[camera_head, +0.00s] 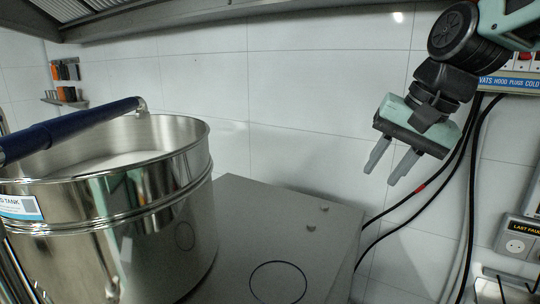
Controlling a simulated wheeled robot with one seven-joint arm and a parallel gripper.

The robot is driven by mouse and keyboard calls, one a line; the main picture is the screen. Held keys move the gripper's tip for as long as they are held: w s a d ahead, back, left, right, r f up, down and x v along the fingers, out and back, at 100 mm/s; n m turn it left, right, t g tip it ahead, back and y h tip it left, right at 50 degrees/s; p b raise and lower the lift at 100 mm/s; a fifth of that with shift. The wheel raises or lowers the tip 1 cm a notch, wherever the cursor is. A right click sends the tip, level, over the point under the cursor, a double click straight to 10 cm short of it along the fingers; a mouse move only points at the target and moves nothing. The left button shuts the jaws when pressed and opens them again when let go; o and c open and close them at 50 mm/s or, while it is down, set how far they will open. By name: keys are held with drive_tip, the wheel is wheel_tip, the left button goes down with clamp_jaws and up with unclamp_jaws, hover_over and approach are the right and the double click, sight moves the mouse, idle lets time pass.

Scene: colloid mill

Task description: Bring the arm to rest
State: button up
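My gripper (390,164) hangs at the upper right, in front of the tiled wall. Its two grey fingers point down and to the left, with a clear gap between them. It is open and nothing shows between the fingers. It is in the air, apart from the grey surface and the tank. My arm bends in from the top right corner above it.
A shiny steel tank (150,230) with a blue hose (70,130) at its rim stands at left. A flat grey surface (245,220) lies beside it. Black cables (470,200) run behind my gripper.

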drive_tip(key=s+a+f+n+g+h+b, duration=0.1)
drive_tip(key=s+a+f+n, duration=0.1)
drive_tip(key=s+f+n, duration=0.4)
drive_tip(key=s+a+f+n+g+h+b, duration=0.1)
drive_tip(key=s+f+n, duration=0.5)
drive_tip(key=s+f, duration=0.8)
drive_tip(key=shift+s+a+f+g+h+b, duration=0.3)
drive_tip(key=shift+s+a+g+b, duration=0.3)
drive_tip(key=shift+a, duration=0.45)
drive_tip(key=shift+w+r, duration=0.1)
